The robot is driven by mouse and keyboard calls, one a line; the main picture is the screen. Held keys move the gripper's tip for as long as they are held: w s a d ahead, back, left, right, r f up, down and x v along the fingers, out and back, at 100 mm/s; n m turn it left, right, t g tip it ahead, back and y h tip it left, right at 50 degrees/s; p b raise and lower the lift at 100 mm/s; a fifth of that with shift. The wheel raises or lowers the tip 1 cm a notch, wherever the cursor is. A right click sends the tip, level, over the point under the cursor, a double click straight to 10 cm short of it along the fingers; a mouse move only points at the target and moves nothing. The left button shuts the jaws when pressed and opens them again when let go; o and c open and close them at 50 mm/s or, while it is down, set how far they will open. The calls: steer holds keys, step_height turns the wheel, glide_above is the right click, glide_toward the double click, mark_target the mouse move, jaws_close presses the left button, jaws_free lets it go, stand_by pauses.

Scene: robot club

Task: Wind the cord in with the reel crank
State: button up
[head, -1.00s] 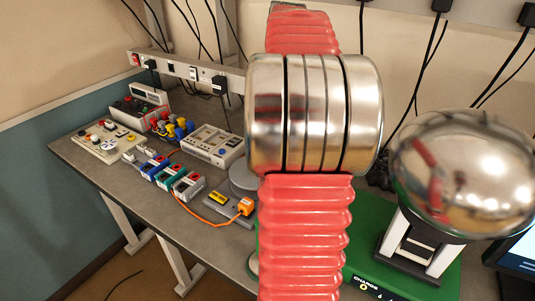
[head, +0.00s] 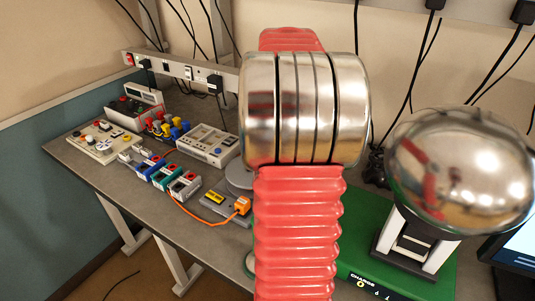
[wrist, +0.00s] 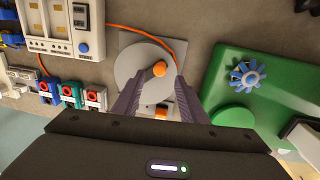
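The cord reel shows in the wrist view as a round grey disc (wrist: 136,68) on a square grey base. An orange crank knob (wrist: 160,69) stands on the disc, right of its middle. The orange cord (wrist: 148,34) curves past the reel's top and right side. My gripper (wrist: 159,82) is open, its two dark fingers apart, with the knob just beyond and between the tips; I cannot tell if they touch. In the head view only the left part of the reel (head: 238,178) shows; my red arm hides the rest and the gripper. An orange plug (head: 242,206) lies near it.
A green box (head: 365,240) carrying a shiny metal dome (head: 462,170) stands right of the reel. Blue, teal and grey modules (head: 163,176) and a grey meter box (head: 207,145) stand to the left. A power strip (head: 180,71) runs behind.

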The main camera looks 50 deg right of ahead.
steer(key=f, duration=0.6)
steer(key=shift+w+f, duration=0.25)
steer(key=shift+w, duration=0.05)
steer(key=shift+c, duration=0.3)
